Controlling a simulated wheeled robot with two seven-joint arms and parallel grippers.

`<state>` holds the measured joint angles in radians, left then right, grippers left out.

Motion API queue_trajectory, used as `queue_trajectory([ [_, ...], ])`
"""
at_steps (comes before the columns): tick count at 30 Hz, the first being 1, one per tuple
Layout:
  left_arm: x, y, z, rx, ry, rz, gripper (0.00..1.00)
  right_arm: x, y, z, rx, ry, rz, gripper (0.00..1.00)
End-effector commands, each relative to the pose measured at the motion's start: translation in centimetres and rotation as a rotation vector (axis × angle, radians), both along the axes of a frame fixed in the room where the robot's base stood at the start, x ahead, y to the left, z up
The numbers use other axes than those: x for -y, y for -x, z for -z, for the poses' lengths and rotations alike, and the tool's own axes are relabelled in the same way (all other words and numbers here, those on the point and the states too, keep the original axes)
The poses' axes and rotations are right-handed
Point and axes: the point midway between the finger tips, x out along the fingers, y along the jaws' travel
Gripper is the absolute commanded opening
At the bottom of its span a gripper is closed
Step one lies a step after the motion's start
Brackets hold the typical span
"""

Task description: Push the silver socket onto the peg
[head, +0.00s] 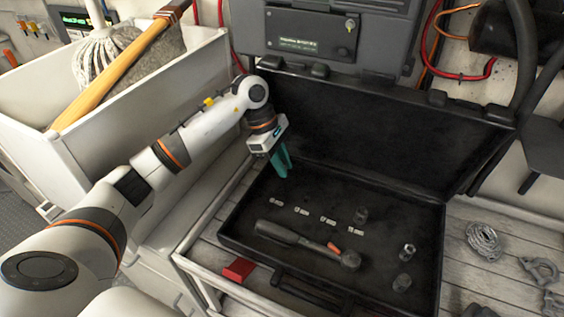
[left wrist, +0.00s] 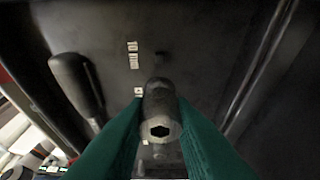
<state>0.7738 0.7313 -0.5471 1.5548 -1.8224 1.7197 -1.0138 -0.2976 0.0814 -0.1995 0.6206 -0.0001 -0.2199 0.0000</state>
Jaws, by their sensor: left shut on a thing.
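My left gripper (head: 281,165) has teal fingers and hangs over the left back part of the open black case (head: 232,232). In the left wrist view its fingers (left wrist: 160,130) are shut on a grey metal socket (left wrist: 160,108), the silver socket, with its hexagonal opening towards the camera. In the head view the fingers hide this socket. A small dark spot (left wrist: 162,54) on the case floor beyond the socket may be a peg; I cannot tell. Whether the socket touches a peg is hidden. My right gripper is not in view.
A ratchet wrench (head: 292,238) lies in the case. Other sockets stand at its right: one dark (head: 361,214), one shinier (head: 407,251), one near the front (head: 402,283). The raised lid (head: 370,130) stands behind. A white bin (head: 120,100) is left; rope (head: 484,240) lies right.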

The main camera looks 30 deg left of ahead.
Motion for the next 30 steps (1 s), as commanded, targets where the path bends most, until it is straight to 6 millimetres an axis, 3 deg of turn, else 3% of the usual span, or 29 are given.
queue_trajectory([
  [30, 0.1, 0.0, 4.2, 0.0, 0.001, 0.001, 0.0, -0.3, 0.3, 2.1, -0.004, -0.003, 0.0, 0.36],
])
